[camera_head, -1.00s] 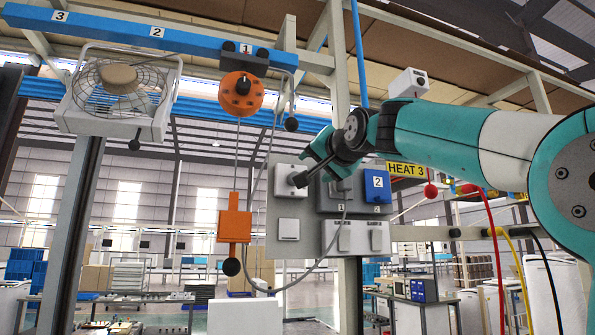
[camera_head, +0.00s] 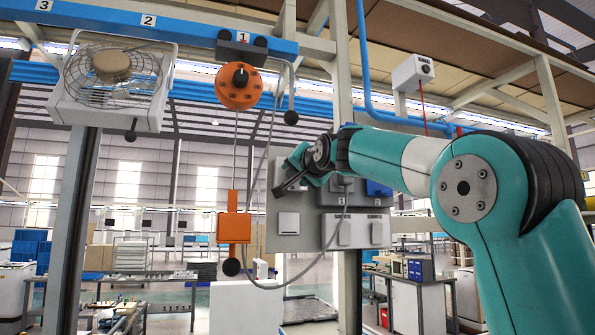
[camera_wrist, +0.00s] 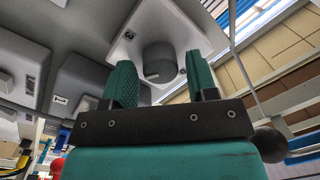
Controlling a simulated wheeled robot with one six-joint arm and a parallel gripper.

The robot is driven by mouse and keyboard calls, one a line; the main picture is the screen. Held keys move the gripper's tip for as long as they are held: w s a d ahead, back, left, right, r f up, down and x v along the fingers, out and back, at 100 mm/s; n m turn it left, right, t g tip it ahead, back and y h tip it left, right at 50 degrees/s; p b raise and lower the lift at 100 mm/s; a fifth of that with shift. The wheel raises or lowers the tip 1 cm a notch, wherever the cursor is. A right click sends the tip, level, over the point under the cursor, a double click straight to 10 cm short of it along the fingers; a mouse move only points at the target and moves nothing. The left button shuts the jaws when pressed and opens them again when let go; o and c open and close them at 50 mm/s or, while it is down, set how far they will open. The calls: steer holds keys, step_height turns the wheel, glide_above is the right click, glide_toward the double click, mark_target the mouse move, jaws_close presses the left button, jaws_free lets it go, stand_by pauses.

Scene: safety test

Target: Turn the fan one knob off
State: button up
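In the wrist view a round grey knob (camera_wrist: 158,57) sits on a pale square plate (camera_wrist: 125,38) with screws at its corners. A dark mark shows on the knob's lower face. My gripper (camera_wrist: 161,66) is open, its two teal fingers on either side of the knob in the picture. I cannot tell whether they touch it. In the head view my gripper (camera_head: 284,186) is at the upper left of the grey switch panel (camera_head: 286,246) and hides the knob there. No label naming the knob as fan one is readable.
A caged fan (camera_head: 112,88) hangs at left under a blue beam (camera_head: 190,24) numbered 1 to 3. An orange round unit (camera_head: 238,98) with a black knob hangs under number 1. An orange box (camera_head: 233,228) and a grey cable hang left of the panel.

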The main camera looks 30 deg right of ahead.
steer(key=c, duration=0.7)
steer(key=shift+o, duration=0.2)
steer(key=shift+n, duration=0.4)
steer(key=n+h, duration=0.1)
steer(key=n, duration=0.9)
steer(key=n+g+h, duration=0.1)
steer(key=n, duration=1)
steer(key=shift+w+a+n+p, duration=0.1)
steer(key=shift+a+n+p, duration=0.1)
steer(key=shift+n+p, duration=0.1)
steer(key=o, duration=0.9)
